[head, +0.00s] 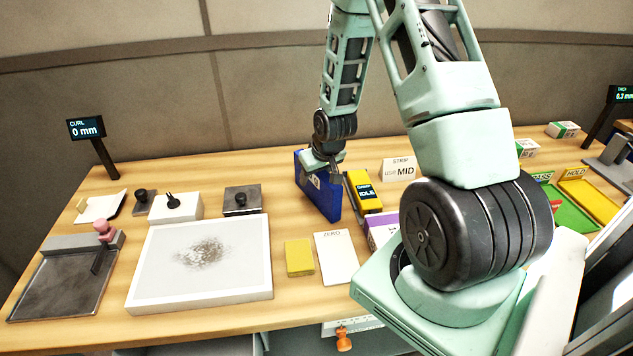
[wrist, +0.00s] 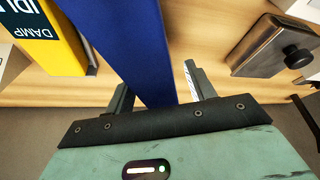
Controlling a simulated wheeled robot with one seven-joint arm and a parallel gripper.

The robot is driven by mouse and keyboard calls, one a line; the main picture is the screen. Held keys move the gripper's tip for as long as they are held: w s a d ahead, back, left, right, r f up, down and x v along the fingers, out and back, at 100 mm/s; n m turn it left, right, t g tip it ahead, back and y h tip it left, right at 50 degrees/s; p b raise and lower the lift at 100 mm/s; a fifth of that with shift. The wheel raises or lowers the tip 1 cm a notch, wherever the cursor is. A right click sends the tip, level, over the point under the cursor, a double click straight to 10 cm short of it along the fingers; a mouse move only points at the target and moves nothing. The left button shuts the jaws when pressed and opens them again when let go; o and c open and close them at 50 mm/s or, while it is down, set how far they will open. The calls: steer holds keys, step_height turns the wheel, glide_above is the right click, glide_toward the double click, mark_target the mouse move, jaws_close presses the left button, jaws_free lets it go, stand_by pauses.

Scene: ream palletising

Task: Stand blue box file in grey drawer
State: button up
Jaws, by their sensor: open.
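The blue box file (head: 321,190) stands upright on the wooden table, in the middle of the head view. In the wrist view the blue box file (wrist: 125,35) runs between my two fingers. My gripper (head: 324,166) is at the file's upper part; in the wrist view my gripper (wrist: 156,85) is open, with one finger on each side of the file. Whether the fingers touch it I cannot tell. A light front with an orange knob (head: 343,339) shows below the table's front edge; whether this is the grey drawer I cannot tell, and no drawer inside is visible.
The yellow damp meter (head: 364,193) stands close to the right of the file; the wrist view also shows it (wrist: 45,38). A dark metal block (head: 242,199) lies to the left. A white tray (head: 150,296), yellow pad (head: 299,258) and ZERO card (head: 337,262) lie in front.

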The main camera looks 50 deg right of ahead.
steer(key=shift+w+f, duration=0.15)
steer(key=shift+f, duration=0.1)
steer(key=c, duration=1.2)
steer(key=shift+r, duration=0.15)
